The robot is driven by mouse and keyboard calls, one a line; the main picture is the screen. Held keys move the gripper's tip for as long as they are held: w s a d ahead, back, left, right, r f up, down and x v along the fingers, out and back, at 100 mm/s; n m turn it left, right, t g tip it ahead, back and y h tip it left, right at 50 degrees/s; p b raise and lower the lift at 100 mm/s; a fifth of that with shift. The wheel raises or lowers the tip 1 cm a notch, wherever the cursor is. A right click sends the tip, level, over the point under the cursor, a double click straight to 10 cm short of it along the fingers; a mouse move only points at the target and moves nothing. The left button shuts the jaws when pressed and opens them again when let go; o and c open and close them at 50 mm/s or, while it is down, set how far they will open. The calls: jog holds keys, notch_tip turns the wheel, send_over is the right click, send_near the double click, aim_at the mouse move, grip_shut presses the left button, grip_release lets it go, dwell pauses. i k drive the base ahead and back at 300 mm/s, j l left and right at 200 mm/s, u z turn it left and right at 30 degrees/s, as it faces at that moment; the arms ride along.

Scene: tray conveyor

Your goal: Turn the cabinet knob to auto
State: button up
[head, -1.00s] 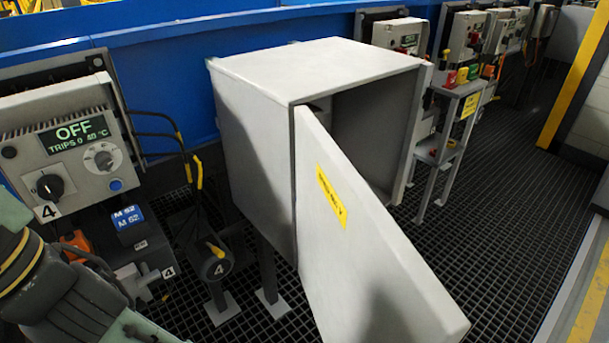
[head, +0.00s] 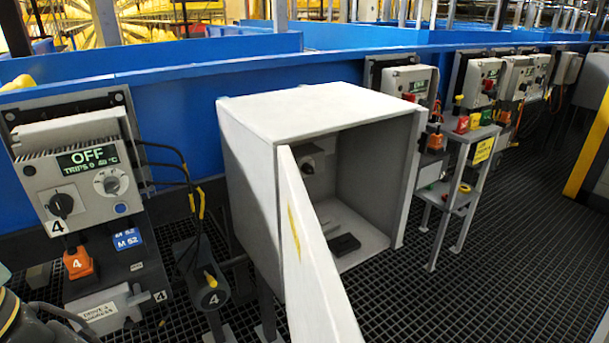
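The grey cabinet (head: 248,180) stands mid-picture with its front open to the right. Its door (head: 318,285) is swung out toward me and seen nearly edge-on. Inside, a small knob-like fitting (head: 308,166) sits on the back wall, partly behind the door edge; its markings and setting are too small to read. My gripper is not in view; only part of my arm shows at the lower left edge.
At left, a drive unit (head: 85,160) shows OFF and has a black knob (head: 61,205) and a pale dial (head: 111,182). A dark block (head: 345,244) lies on the cabinet floor. A stand (head: 468,170) with coloured items is at right. Grating right of the door is clear.

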aim_at(307, 169)
jog(key=k+l+u, duration=0.2)
jog(key=l, duration=0.2)
jog(key=l+u, duration=0.15)
jog(key=u, duration=0.3)
jog(key=l+u, duration=0.15)
jog(key=u, duration=0.35)
jog(key=k+l+u, duration=0.1)
jog(key=u, duration=0.35)
jog(key=k+l+u, duration=0.1)
jog(key=u, duration=0.35)
jog(key=k+l+u, duration=0.1)
jog(key=u, duration=0.4)
jog(key=k+l+z, duration=0.1)
jog(key=k+z, duration=0.25)
jog(key=k+l+z, duration=0.2)
jog(key=z, duration=0.2)
jog(key=k+l+z, duration=0.1)
jog(key=z, duration=0.3)
jog(key=k+l+z, duration=0.1)
jog(key=z, duration=0.25)
jog(key=l+z, duration=0.1)
jog(key=z, duration=0.3)
jog(key=i+j, duration=0.7)
jog(key=j, duration=0.25)
